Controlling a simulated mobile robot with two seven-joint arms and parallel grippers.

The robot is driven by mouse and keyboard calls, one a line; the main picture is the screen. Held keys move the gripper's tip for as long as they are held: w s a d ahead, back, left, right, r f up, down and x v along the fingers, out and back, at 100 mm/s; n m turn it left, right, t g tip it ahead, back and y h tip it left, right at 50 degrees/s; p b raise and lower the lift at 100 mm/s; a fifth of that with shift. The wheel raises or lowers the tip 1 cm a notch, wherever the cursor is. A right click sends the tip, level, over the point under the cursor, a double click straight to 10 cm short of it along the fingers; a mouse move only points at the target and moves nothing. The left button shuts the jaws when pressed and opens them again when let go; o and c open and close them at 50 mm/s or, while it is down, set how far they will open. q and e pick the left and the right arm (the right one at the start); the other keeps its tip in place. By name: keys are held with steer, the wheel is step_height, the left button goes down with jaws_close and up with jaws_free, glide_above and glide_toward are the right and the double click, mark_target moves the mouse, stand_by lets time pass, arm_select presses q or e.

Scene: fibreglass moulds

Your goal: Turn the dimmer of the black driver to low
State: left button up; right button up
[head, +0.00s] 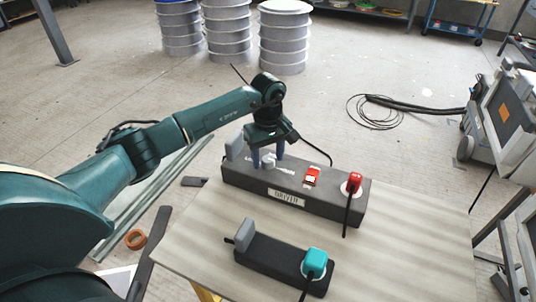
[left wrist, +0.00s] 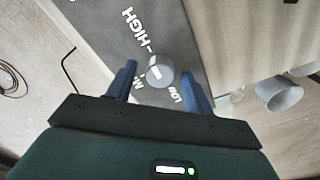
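The black driver (head: 330,207) is a long dark box on the table, with a white DRIVER label on its front. Its round grey dimmer knob (head: 268,160) is on top near the left end. In the left wrist view the knob (left wrist: 162,78) has a white mark, with HIGH printed above and LOW at its lower right; which word the mark points at is hard to tell. My left gripper (head: 267,157) points down with its fingers either side of the knob. In the left wrist view the gripper (left wrist: 160,88) is open, with gaps beside the knob. My right gripper is out of view.
The driver also bears a red switch (head: 312,176) and a red plug (head: 354,182). A smaller black strip (head: 270,255) with a teal plug (head: 315,261) lies in front on the wooden table (head: 420,240). A grey machine (head: 505,120) stands at the right.

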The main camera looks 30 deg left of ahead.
arm_select(q)
steer(key=c, duration=0.9)
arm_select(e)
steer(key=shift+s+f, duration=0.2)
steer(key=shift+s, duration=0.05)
